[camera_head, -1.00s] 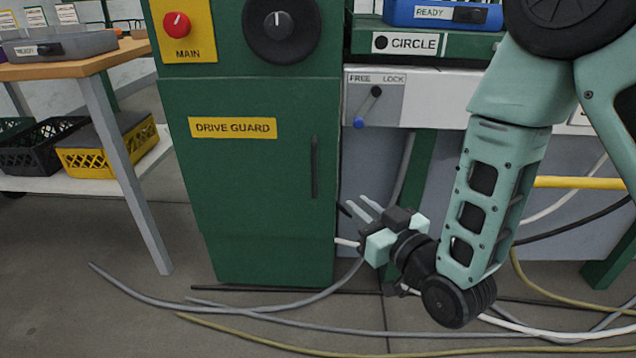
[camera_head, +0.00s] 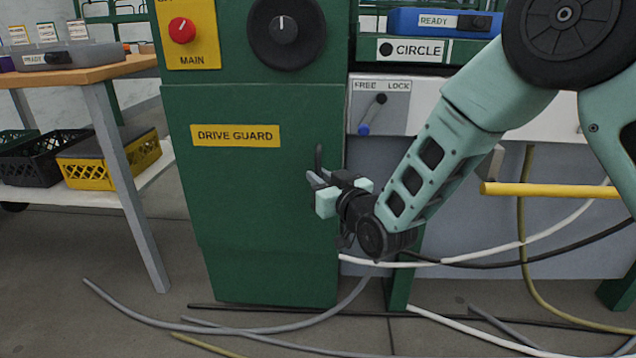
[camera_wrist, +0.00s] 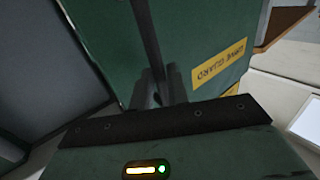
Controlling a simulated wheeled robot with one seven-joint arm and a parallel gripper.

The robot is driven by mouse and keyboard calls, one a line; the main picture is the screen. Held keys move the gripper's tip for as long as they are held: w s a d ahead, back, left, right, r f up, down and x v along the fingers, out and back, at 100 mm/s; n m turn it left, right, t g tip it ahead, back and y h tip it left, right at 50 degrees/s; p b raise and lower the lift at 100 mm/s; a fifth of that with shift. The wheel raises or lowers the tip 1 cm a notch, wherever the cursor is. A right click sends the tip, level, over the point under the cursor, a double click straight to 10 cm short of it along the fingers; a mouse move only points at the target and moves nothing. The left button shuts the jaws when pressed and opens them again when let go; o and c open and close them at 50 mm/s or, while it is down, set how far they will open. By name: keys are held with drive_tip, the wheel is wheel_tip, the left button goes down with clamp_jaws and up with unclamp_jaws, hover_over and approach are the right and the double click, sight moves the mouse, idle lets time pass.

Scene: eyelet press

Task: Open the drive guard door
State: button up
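The drive guard door (camera_head: 235,215) is a green panel with a yellow DRIVE GUARD label (camera_head: 236,136). It looks shut. Its dark upright bar handle (camera_head: 319,158) is near the right edge; my gripper hides its lower part. My gripper (camera_head: 317,180) is at the lower handle, reaching in from the right. In the wrist view, the handle (camera_wrist: 146,35) runs down between the two grey fingertips (camera_wrist: 158,92), against the green door (camera_wrist: 95,35). I cannot tell whether the fingers press on the bar or stand open around it.
Above the door are a red MAIN knob (camera_head: 182,30) and a black dial (camera_head: 286,30). A FREE/LOCK lever (camera_head: 372,115) is to the right. A wooden-topped table (camera_head: 100,72) stands at left. Cables (camera_head: 250,328) lie on the floor before the cabinet. A yellow bar (camera_head: 550,190) is at right.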

drive_tip(key=shift+w+a, duration=0.3)
drive_tip(key=shift+w, duration=0.25)
clamp_jaws()
drive_tip(key=shift+s, duration=0.15)
